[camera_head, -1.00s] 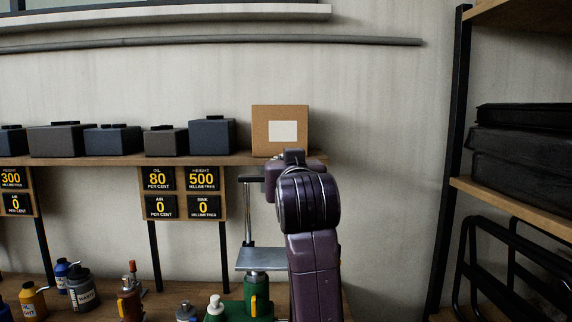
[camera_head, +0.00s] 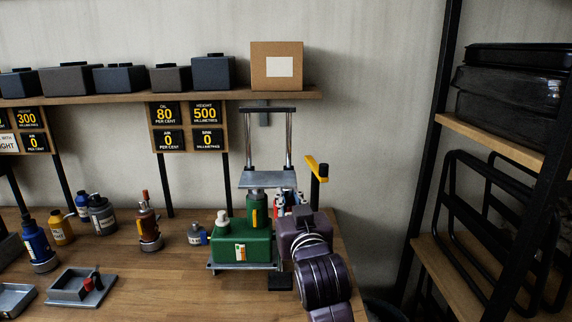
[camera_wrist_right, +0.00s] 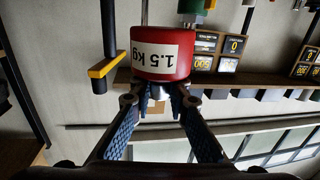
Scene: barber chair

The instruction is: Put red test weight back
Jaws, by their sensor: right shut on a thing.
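The red test weight (camera_wrist_right: 160,65) fills the upper middle of the right wrist view, with a white "1.5 kg" label that appears upside down. My right gripper (camera_wrist_right: 160,97) is shut on the weight, its blue-padded fingers meeting it at the edge nearest the camera. In the head view my right arm and wrist reach in at the lower right, beside the green jack (camera_head: 238,243), and hide the fingers. I cannot clearly make out the weight there. The jack carries a grey plate and a metal frame above its green body. My left gripper is not in view.
A lever with a yellow handle (camera_head: 317,166) stands right of the frame. Several bottles, including a blue one (camera_head: 37,245), stand on the wooden bench (camera_head: 180,290) at left. A grey tray (camera_head: 80,288) lies in front. A black shelf rack (camera_head: 450,125) stands at right.

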